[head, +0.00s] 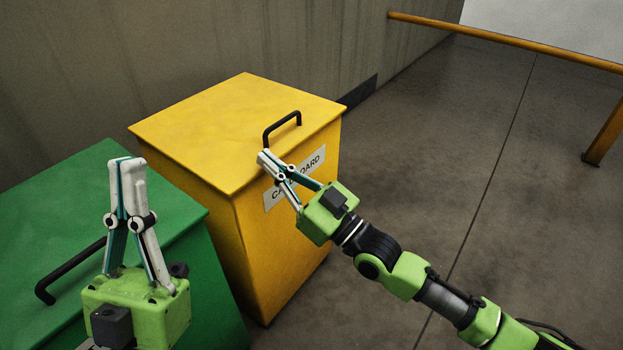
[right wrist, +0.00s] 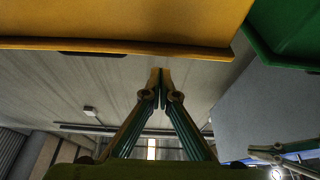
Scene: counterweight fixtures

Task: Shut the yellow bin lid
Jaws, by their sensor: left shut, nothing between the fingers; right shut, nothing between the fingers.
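The yellow bin (head: 280,255) stands against the wall with a white label on its front, partly covered by my right gripper. Its yellow lid (head: 215,125) lies flat across the top, and I see no gap under it. A black handle (head: 282,125) sits near the lid's front edge. My right gripper (head: 264,160) is shut and empty at the front edge below the handle; contact is unclear. In the right wrist view, its closed fingertips (right wrist: 160,73) point up just below the lid's front lip (right wrist: 150,47). My left gripper (head: 127,165) is shut and empty above the green bin.
The green bin (head: 60,200), with a black handle on its lid, stands left of the yellow bin. A grey wall (head: 300,40) runs behind both. A yellow rail (head: 500,40) crosses the upper right. The floor (head: 430,140) right of the bins is clear.

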